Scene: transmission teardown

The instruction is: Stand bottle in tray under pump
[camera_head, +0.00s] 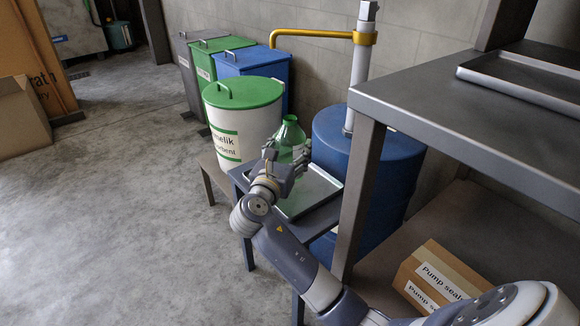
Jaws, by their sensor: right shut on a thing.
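My right gripper (287,164) is shut on a green see-through bottle (291,134) and holds it upright. The bottle is at the far end of the metal tray (322,202), which sits on a small dark stand. My gripper hides the lower part of the bottle, so I cannot tell whether its base touches the tray. The pump (359,66) has a grey column and a yellow spout (305,33) reaching left, with its end above the bottle in the picture. My left gripper is not in view.
The pump stands on a blue drum (328,140) right of the tray. A white bin with a green lid (243,92) is close behind left. A grey shelf (423,118) with another tray (530,83) and a pump seals box (436,277) is at right.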

